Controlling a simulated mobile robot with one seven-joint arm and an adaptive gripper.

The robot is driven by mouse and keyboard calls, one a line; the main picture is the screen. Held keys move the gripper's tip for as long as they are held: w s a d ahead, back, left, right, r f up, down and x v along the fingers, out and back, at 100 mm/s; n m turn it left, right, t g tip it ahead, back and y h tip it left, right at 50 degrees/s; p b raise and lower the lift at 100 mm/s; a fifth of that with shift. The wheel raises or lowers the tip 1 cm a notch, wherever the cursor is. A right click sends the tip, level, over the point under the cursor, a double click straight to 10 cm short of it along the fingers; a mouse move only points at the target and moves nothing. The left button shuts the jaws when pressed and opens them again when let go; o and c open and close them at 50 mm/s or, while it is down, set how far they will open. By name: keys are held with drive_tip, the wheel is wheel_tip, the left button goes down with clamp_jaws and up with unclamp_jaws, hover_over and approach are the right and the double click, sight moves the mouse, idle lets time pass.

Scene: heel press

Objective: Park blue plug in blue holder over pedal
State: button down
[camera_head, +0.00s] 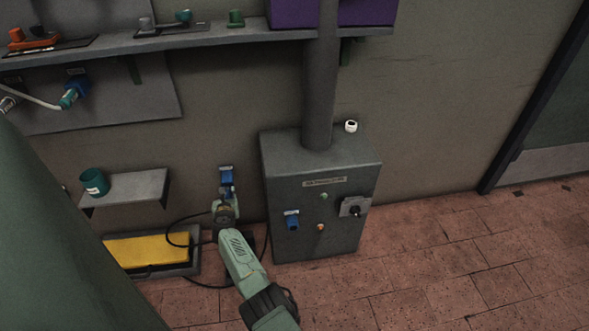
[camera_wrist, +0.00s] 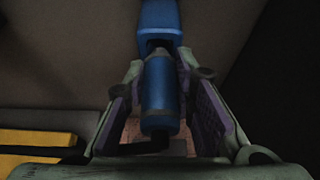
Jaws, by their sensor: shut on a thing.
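The blue plug (camera_wrist: 161,95) is held upright between the two finger pads of my gripper (camera_wrist: 162,78) in the wrist view. Its upper end is at the dark mouth of the blue holder (camera_wrist: 160,20), in line with it; how far it is inside cannot be told. In the head view the blue holder (camera_head: 226,174) is on the wall, with my gripper (camera_head: 226,207) just below it and the plug mostly hidden. A black cable loops out from near my gripper. The yellow pedal (camera_head: 150,249) lies low at the left.
A grey cabinet (camera_head: 320,186) with a blue socket (camera_head: 292,220) stands close to the right of my gripper. A small shelf (camera_head: 135,186) with a teal cup (camera_head: 94,182) is at the left. A long shelf (camera_head: 215,35) runs above. The tiled floor at right is clear.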

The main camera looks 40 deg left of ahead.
drive_tip(key=shift+w+a+b, duration=0.6)
drive_tip(key=shift+a+b, duration=0.1)
drive_tip(key=shift+b, duration=0.1)
drive_tip(key=c, duration=1.3)
unclamp_jaws()
drive_tip(key=shift+s+d, duration=0.1)
drive_tip(key=shift+s, duration=0.05)
